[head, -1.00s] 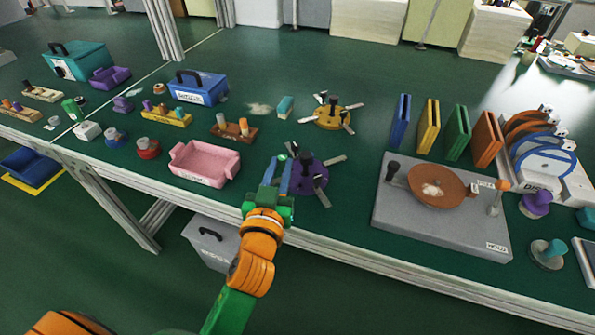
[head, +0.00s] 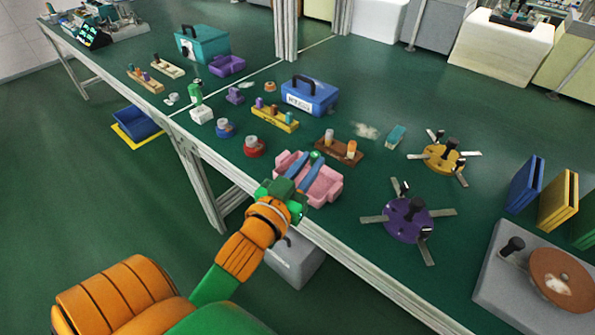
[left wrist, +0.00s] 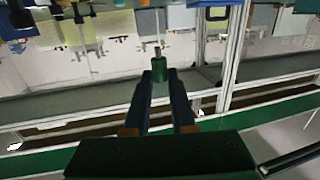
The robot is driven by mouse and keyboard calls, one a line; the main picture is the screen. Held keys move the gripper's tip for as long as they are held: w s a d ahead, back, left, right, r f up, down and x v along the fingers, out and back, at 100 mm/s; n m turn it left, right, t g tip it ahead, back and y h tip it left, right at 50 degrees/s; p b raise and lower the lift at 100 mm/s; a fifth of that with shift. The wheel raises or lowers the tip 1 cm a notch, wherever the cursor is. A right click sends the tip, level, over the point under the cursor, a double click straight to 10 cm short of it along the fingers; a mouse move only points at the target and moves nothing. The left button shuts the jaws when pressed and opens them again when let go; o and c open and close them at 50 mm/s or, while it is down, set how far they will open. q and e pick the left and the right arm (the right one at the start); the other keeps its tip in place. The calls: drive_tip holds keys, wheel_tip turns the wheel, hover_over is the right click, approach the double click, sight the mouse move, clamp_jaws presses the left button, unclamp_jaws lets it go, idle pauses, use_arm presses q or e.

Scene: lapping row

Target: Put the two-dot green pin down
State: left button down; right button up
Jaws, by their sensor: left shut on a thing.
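My left gripper (head: 310,163) has its blue fingers shut on a small green pin (head: 316,155), held at the fingertips. In the left wrist view the green pin (left wrist: 160,71) stands out between the fingertips, with a thin grey tip. Its dots cannot be made out. In the head view the gripper and pin appear in front of the pink tray (head: 327,194), hiding part of it; the height above it is hard to tell. Another green piece (head: 196,93) stands on a white block (head: 202,115) farther left. My right gripper is not in view.
A purple spider-like fixture (head: 405,222) lies to the right and a yellow one (head: 440,157) behind it. A brown pin holder (head: 335,152), yellow pin holder (head: 275,120) and blue toolbox (head: 309,97) stand behind the tray. The grey machine (head: 500,275) is far right.

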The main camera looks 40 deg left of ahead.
sight(311, 161)
use_arm(q)
drive_tip(key=w+f, duration=0.1)
drive_tip(key=w+a+f+p, duration=0.1)
drive_tip(key=shift+w+a, duration=0.1)
drive_tip(key=shift+w, duration=0.3)
drive_tip(key=w+a+f, duration=0.1)
drive_tip(key=f, duration=0.1)
drive_tip(key=w+a+f+b, duration=0.1)
drive_tip(key=w+f, duration=0.1)
drive_tip(key=w+a+f, duration=0.1)
drive_tip(key=w+f, duration=0.1)
drive_tip(key=shift+a, duration=0.3)
wheel_tip(311, 161, down, 4)
drive_tip(key=shift+w+r+b, duration=0.15)
drive_tip(key=shift+r+b, duration=0.1)
drive_tip(key=shift+b, duration=0.45)
drive_tip(key=shift+r, duration=0.1)
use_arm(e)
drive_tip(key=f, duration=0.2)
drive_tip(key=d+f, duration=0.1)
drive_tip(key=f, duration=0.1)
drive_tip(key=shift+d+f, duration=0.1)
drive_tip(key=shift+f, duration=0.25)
use_arm(q)
drive_tip(key=c, duration=0.8)
unclamp_jaws()
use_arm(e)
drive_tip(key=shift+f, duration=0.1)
use_arm(q)
drive_tip(key=shift+o, duration=0.2)
